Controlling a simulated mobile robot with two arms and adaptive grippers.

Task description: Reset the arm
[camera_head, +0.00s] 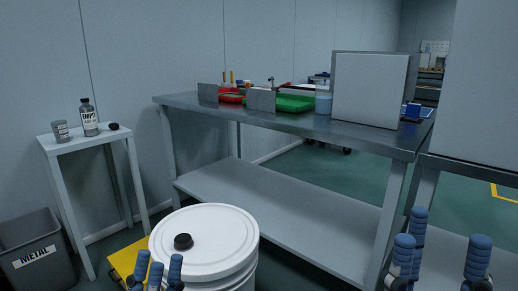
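My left gripper (160,272) is at the bottom edge, in front of the white drum. Its blue-tipped fingers point up, stand apart and hold nothing visible. My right gripper (440,254) is at the bottom right, in front of the steel workbench's right end. Its blue-tipped fingers point up, are spread wide and show nothing between them. The lower parts of both grippers and most of both arms are out of view.
A white drum (215,235) with a black cap (183,241) stands close ahead. A steel workbench (280,122) carries red and green trays and a grey panel (370,88). A grey bin (30,245) stands left.

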